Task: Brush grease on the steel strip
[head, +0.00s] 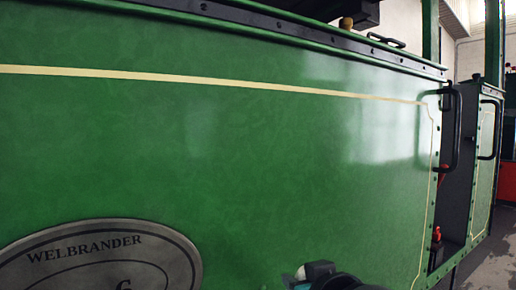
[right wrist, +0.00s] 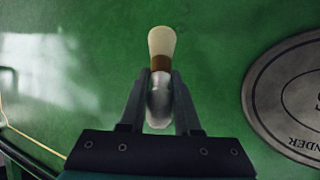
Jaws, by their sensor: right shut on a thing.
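My right gripper (right wrist: 160,80) is shut on a brush (right wrist: 161,45) in the right wrist view. The brush has a cream end, a brown band and a grey, shiny part between the fingers. Its cream end points away from my gripper, in front of the green panel. In the head view only a small dark part of my right gripper (head: 325,277) shows at the bottom edge; the brush cannot be made out there. My left gripper is not in view.
The tram's green side panel (head: 220,150) fills most of the head view, with an oval WELBRANDER plate (head: 100,262) at lower left. A dark riveted edge (head: 290,30) runs along its top. Black handrails (head: 452,130) flank a doorway at right; floor (head: 492,262) shows beyond.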

